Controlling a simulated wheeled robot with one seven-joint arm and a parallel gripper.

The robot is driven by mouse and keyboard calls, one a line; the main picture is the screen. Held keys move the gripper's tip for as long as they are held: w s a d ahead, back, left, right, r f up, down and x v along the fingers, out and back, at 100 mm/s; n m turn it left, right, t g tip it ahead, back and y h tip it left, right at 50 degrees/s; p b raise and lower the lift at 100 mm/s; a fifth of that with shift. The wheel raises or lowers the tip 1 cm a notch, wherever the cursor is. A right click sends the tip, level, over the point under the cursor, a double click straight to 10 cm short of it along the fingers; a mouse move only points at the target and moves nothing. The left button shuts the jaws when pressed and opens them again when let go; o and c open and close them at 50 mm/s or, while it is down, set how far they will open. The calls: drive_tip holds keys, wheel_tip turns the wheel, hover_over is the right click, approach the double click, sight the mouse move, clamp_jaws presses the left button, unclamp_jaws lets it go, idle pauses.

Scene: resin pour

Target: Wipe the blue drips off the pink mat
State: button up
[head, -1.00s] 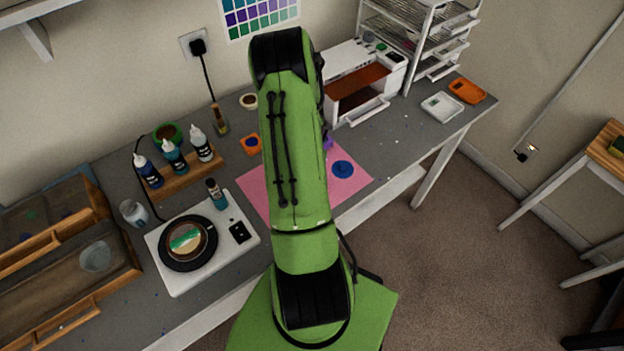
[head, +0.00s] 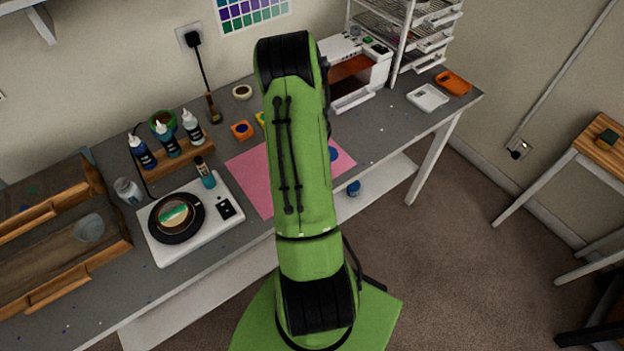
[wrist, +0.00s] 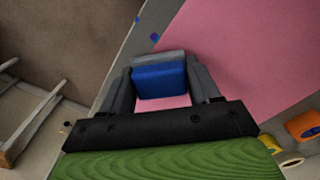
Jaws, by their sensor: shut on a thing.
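The pink mat (head: 255,175) lies flat on the grey table, and my arm covers its middle in the head view. It also shows in the wrist view (wrist: 255,60). A blue patch (head: 333,154) shows on its right part, partly behind my arm. In the wrist view my gripper (wrist: 166,85) is shut on a blue block (wrist: 160,80) with a grey edge, over the mat near its border. I cannot tell whether the block touches the mat. Small blue spots (wrist: 155,37) lie just off the mat's edge. My gripper is hidden in the head view.
A white scale (head: 190,245) with a black dish stands left of the mat, with a dropper bottle (head: 204,172) beside it. An orange mould (head: 241,130) sits behind the mat. A small blue object (head: 353,188) shows below the table's front edge. Table right of the mat is mostly clear.

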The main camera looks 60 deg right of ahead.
wheel_tip(320, 180, up, 3)
drive_tip(key=shift+w+d+f, duration=0.1)
drive_tip(key=shift+f, duration=0.1)
drive_tip(key=shift+w+r+p, duration=0.25)
drive_tip(key=shift+r+p, duration=0.45)
drive_tip(key=shift+p, duration=0.05)
drive_tip(key=shift+s+r+p, duration=0.15)
drive_tip(key=shift+r+p, duration=1.05)
drive_tip(key=shift+r, duration=0.75)
